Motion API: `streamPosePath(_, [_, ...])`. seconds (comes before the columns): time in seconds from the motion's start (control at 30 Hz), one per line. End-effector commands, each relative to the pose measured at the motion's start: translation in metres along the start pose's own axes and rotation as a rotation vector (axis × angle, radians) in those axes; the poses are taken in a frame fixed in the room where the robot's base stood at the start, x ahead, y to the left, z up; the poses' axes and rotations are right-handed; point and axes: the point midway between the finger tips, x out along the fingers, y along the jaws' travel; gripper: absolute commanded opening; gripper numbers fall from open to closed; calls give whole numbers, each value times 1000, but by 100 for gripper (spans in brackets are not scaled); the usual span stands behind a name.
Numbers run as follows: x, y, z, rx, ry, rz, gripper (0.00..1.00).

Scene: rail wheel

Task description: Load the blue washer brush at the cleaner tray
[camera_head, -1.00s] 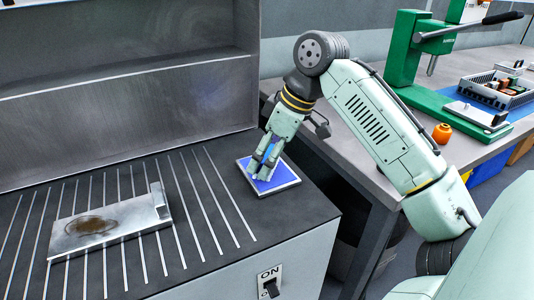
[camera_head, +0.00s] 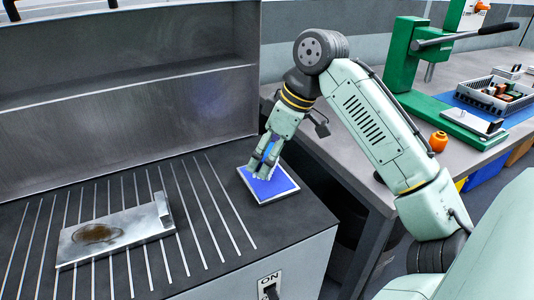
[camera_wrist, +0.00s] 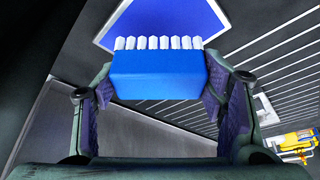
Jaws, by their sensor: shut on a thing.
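My gripper (camera_head: 263,166) is shut on the blue washer brush (camera_wrist: 158,74), a blue block with a row of white bristles along its far edge. In the head view the brush is mostly hidden by the fingers. The cleaner tray (camera_head: 286,188), a square with a blue surface and pale rim, lies on the dark cleaner top right of the slots. The gripper and brush are over the tray, bristles toward its blue surface (camera_wrist: 165,20). I cannot tell whether the bristles touch it.
A metal plate with a brown stain (camera_head: 115,235) and an upright end lies on the slotted top (camera_head: 205,215) at left. An ON switch (camera_head: 269,287) is on the cleaner's front.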

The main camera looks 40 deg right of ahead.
Motion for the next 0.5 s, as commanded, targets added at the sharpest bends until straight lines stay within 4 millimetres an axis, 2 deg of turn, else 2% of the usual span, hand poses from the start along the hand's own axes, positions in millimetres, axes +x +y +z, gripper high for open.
streamPosePath(0.1, [-13,0,-6,0,2,2,42])
streamPosePath(0.5, [-38,0,-16,1,1,2,42])
